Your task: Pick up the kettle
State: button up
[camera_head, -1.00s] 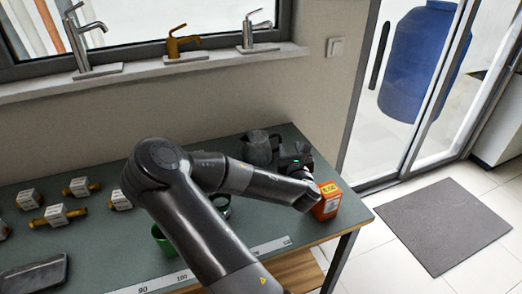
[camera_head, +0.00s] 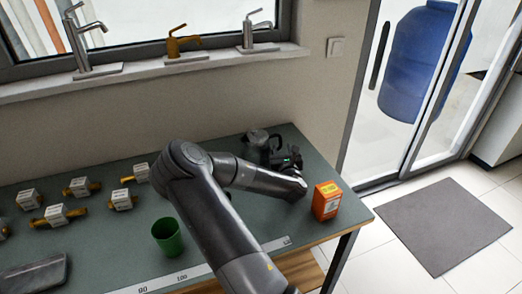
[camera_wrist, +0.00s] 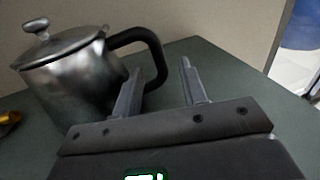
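The kettle (camera_wrist: 72,75) is a grey metal pot with a lidded top and a black loop handle (camera_wrist: 150,50). In the wrist view it stands upright at the left, its handle towards the right. My gripper (camera_wrist: 160,85) is open, with the lower part of the handle showing between its two fingers and beyond them. I cannot tell whether a finger touches the handle. In the head view the kettle (camera_head: 256,137) stands at the back of the table, partly hidden by my gripper (camera_head: 278,150).
An orange box (camera_head: 326,201) stands at the table's (camera_head: 125,235) right end, close to my arm. A green cup (camera_head: 167,237) stands nearer the front. Several boxed brass fittings (camera_head: 78,187) lie at the left. The wall and window sill (camera_head: 150,68) rise behind the table.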

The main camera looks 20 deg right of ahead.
jog(key=shift+x, duration=1.05)
grip_shut()
